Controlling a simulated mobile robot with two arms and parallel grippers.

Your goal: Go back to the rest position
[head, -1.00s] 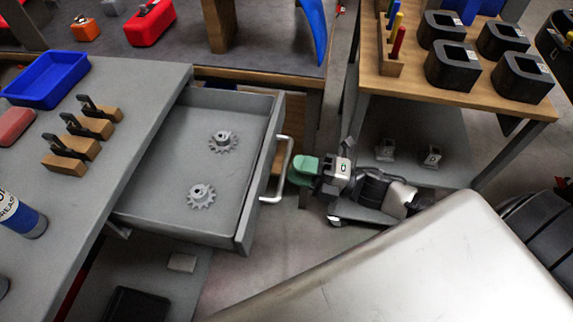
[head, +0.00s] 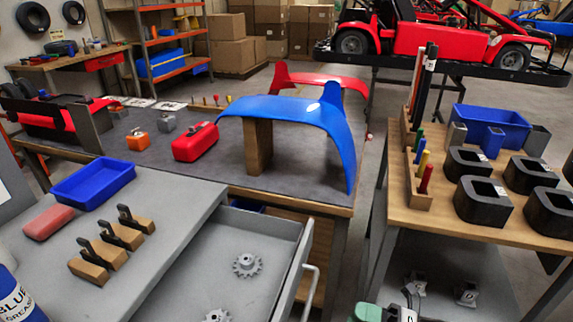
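At the bottom edge of the head view, a green part (head: 367,313) and a pale and black part (head: 400,313) show, cut off by the frame. They look like the end of my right arm, right of the drawer handle (head: 311,290) and apart from it. My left gripper is out of view. The drawer (head: 187,270) stands open under the grey worktop (head: 170,205), with two grey gears (head: 247,265) inside, the nearer one partly cut off.
A blue tray (head: 92,183) and wooden blocks with black clips (head: 105,250) lie on the worktop. A blue curved panel (head: 290,110) rests on the table behind. At right, a wooden-topped stand (head: 480,223) holds black blocks and a blue bin (head: 490,127).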

